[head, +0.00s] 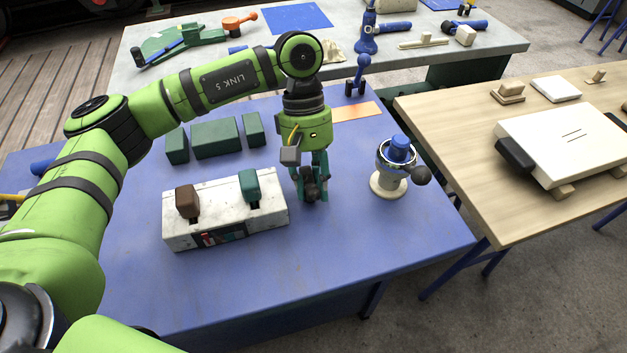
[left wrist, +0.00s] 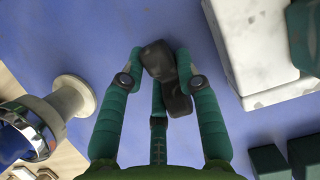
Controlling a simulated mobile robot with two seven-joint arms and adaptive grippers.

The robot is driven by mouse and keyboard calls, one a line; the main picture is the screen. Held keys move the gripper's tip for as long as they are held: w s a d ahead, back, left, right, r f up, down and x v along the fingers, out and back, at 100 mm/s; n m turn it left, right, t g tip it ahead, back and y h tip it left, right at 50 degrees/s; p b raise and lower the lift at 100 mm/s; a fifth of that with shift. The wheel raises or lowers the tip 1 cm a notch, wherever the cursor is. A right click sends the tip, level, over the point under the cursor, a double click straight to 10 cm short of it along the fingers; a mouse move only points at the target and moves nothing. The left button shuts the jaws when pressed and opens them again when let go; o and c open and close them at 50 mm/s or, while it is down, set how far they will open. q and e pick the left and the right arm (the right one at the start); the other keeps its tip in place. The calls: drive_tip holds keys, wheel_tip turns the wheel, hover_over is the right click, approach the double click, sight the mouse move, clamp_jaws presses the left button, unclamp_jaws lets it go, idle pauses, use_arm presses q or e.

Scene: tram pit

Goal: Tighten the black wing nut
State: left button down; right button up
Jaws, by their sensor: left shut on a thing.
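The black wing nut (left wrist: 167,76) shows in the left wrist view as a dark, two-lobed piece between the fingers of my left gripper (left wrist: 156,68). In the head view the wing nut (head: 309,193) is a small dark shape at the fingertips, partly covered by them. My left gripper (head: 311,188) points down, shut on the wing nut, low over the blue table just right of the white box. What the wing nut sits on is hidden beneath it. My right gripper is in neither view.
The white box (head: 225,225) with brown and green levers stands close on the left. A pale stand (head: 388,186) with a ring, blue plug and black knob stands on the right. Green blocks (head: 215,138) lie behind the box. The table's front (head: 330,262) is clear.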

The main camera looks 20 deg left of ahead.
use_arm(q)
drive_tip(key=c, duration=1.2)
unclamp_jaws()
drive_tip(key=shift+o, duration=0.2)
drive_tip(key=shift+r, duration=0.1)
drive_tip(key=v, duration=1.2)
